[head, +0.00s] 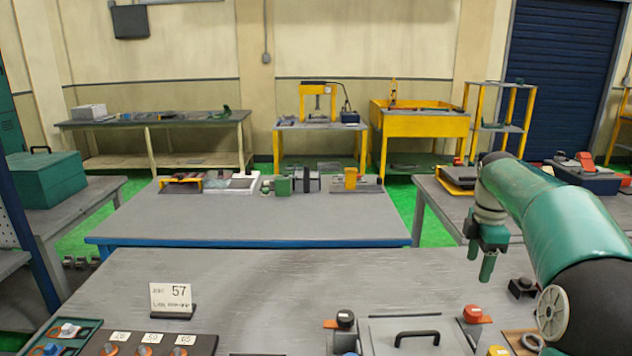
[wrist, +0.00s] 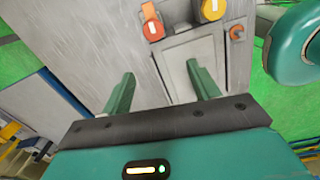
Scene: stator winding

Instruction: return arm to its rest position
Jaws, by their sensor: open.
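My arm is teal and reaches in from the right side of the head view. My gripper (head: 483,262) hangs with its fingers down above the right part of the near grey table (head: 250,285). In the wrist view my gripper (wrist: 160,88) has its two green fingers spread apart with nothing between them. Below the fingers lies the grey tabletop and a grey panel with a dark handle (head: 417,338). The gripper is apart from everything on the table.
Orange and black knobs (head: 472,314) sit by the panel. A tray of small parts (head: 63,336) is at front left. A second table (head: 260,222) with machine parts stands behind. The near table's middle is clear.

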